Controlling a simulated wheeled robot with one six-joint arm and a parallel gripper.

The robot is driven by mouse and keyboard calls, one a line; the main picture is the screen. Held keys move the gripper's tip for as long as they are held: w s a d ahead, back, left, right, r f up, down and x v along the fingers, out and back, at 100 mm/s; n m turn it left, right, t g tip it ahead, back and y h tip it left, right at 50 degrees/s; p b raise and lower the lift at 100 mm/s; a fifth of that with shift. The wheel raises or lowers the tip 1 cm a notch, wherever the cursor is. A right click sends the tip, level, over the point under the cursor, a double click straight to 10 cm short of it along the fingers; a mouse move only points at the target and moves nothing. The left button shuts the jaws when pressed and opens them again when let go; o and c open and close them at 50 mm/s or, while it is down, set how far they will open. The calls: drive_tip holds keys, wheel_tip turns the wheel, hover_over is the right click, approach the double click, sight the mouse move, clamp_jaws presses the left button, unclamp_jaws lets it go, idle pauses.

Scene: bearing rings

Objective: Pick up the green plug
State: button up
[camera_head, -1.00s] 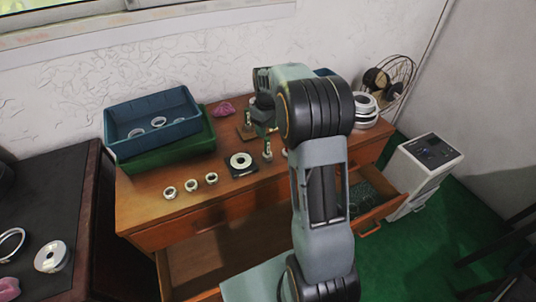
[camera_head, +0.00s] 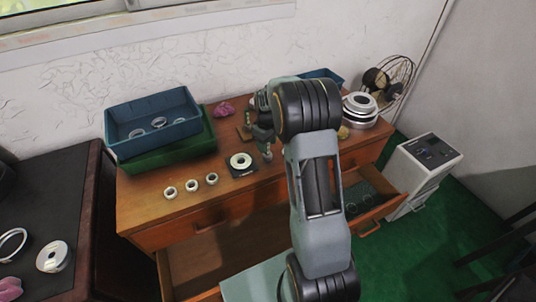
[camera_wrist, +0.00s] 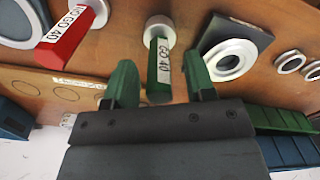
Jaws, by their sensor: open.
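The green plug (camera_wrist: 159,62), marked "GO 40", has a silver end and shows in the wrist view between the two green fingers of my gripper (camera_wrist: 158,70). The fingers are open, one on each side of its green handle, with gaps visible. The handle's near end meets the dark gripper body in the picture; I cannot tell whether they touch. A red plug (camera_wrist: 68,28), marked "NO GO 40", is to its left. In the head view, my gripper (camera_head: 262,132) is over the wooden dresser and my arm hides much of the area.
A ring on a dark plate (camera_head: 241,161) is close beside the plugs. Several small rings (camera_head: 191,186) lie near the front edge. Blue (camera_head: 125,118) and green (camera_head: 203,146) bins are stacked at the left. Stacked silver rings (camera_head: 361,109) stand at the right. Drawers are open below.

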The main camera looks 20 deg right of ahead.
clamp_jaws()
drive_tip(key=shift+r, duration=0.1)
idle(0.3)
